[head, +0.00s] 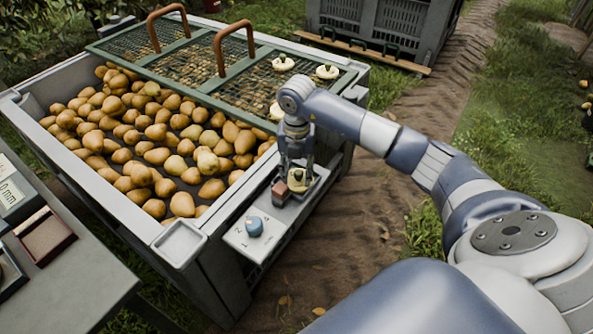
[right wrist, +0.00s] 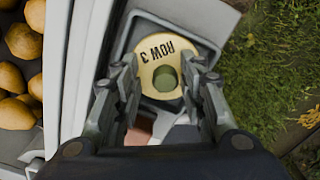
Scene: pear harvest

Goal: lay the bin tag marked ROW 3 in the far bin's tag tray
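The cream round tag marked ROW 3 (right wrist: 160,52) has a green knob in its middle. In the head view the tag (head: 299,182) is at a small grey tray on the bin's right side, and it appears to lie there. The grey tray (right wrist: 122,48) surrounds it in the right wrist view. My right gripper (head: 297,172) points down over the tag. In the right wrist view its fingers (right wrist: 163,78) stand apart on either side of the knob, with gaps visible. My left gripper is not in view.
A pear bin (head: 225,235) has green mesh lids with brown handles. Several cream discs (head: 327,72) lie on them. An empty white tray (head: 180,243) is at the corner. Another bin (head: 385,22) stands behind.

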